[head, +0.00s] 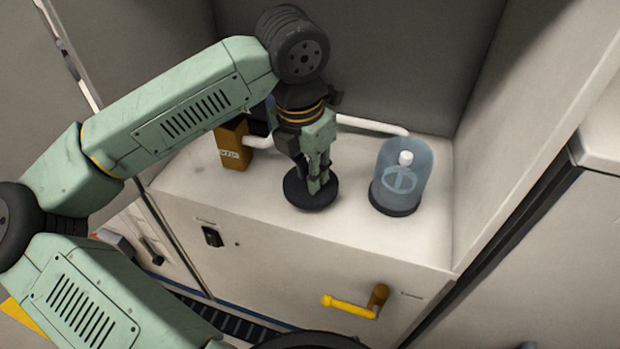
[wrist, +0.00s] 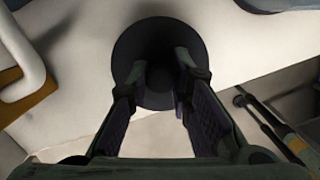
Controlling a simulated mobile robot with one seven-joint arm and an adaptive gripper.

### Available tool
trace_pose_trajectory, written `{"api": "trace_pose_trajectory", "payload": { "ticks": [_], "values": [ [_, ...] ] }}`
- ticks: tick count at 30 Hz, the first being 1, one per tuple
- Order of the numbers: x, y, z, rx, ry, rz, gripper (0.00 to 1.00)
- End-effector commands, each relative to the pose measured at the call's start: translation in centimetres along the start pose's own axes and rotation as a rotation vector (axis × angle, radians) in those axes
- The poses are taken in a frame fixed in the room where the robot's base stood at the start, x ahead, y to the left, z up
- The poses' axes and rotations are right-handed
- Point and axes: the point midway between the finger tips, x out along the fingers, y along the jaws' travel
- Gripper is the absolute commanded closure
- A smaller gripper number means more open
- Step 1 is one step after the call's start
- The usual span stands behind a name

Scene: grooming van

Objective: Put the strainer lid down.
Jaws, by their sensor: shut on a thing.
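The strainer lid (head: 301,200) is a dark round disc at the middle of the white counter (head: 250,199), close to its front edge. It also shows in the wrist view (wrist: 140,36), below my fingertips. My gripper (head: 317,187) points down and is shut on the lid from above, near its middle. In the wrist view my two fingers (wrist: 163,68) reach over the disc with a small gap between them, and the part they hold is mostly hidden. The lid looks level and at or just above the counter; I cannot tell whether it touches.
A clear bluish canister (head: 416,165) with a dark base stands to the right of the lid. A white pipe (head: 372,126) runs behind. An orange box (head: 233,157) stands at the left. A yellow handle (head: 347,306) juts from the cabinet front. Bare counter lies between lid and canister.

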Motion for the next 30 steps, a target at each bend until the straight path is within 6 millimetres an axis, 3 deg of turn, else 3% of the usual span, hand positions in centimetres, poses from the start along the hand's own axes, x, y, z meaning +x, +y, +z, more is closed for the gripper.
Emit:
{"api": "trace_pose_trajectory", "payload": {
  "ticks": [6,17,18,27,30],
  "values": [
    [2.7,-0.1,-0.5,-0.001,0.001,-0.003,1.00],
    [3.2,-0.1,-0.5,-0.001,0.000,-0.001,1.00],
    [3.2,-0.1,-0.5,-0.001,0.000,-0.001,0.80],
    [3.1,-0.1,-0.5,-0.001,0.001,-0.002,0.61],
    [3.1,-0.1,-0.5,-0.001,0.001,-0.002,0.61]
  ]
}}
